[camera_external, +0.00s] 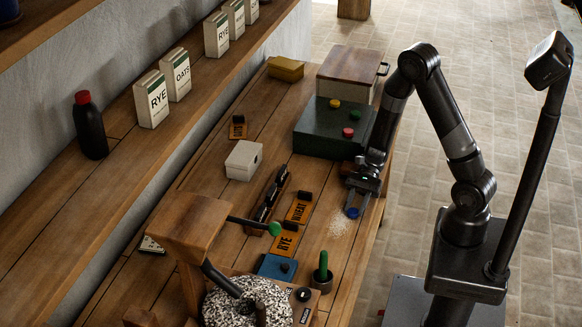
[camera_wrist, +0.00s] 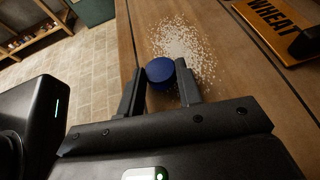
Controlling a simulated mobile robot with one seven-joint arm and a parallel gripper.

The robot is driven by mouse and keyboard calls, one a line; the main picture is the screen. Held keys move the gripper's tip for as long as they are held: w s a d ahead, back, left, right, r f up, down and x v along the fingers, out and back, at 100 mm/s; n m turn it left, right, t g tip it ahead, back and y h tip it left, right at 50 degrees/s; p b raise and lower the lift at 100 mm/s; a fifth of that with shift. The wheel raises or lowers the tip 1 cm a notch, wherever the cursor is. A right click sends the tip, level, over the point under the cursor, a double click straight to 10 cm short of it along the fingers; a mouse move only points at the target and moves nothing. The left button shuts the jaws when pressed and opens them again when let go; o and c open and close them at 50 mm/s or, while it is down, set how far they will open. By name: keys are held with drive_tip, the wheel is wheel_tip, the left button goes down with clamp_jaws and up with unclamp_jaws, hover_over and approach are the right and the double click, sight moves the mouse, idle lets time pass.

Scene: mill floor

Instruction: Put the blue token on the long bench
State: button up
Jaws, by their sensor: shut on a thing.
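The blue token (camera_external: 353,213) is a small round disc near the right edge of the long bench (camera_external: 342,262). My gripper (camera_external: 355,204) points down there and is shut on the token. In the wrist view the blue token (camera_wrist: 160,73) sits between the two fingertips of my gripper (camera_wrist: 161,85), with a finger touching each side. The bench (camera_wrist: 225,55) lies beneath it, close to a pale scatter of grain. I cannot tell whether the token touches the wood or is slightly above it.
A dark green box (camera_external: 318,135) with yellow, green and red tokens stands behind my gripper. The WHEAT plate (camera_external: 299,208) and RYE plate (camera_external: 286,240) lie to the left. Spilled grain (camera_external: 339,224) lies beside the token.

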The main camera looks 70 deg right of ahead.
drive_tip(key=shift+f, duration=0.3)
drive_tip(key=o, duration=0.9)
drive_tip(key=shift+o, duration=0.2)
drive_tip(key=shift+r, duration=0.15)
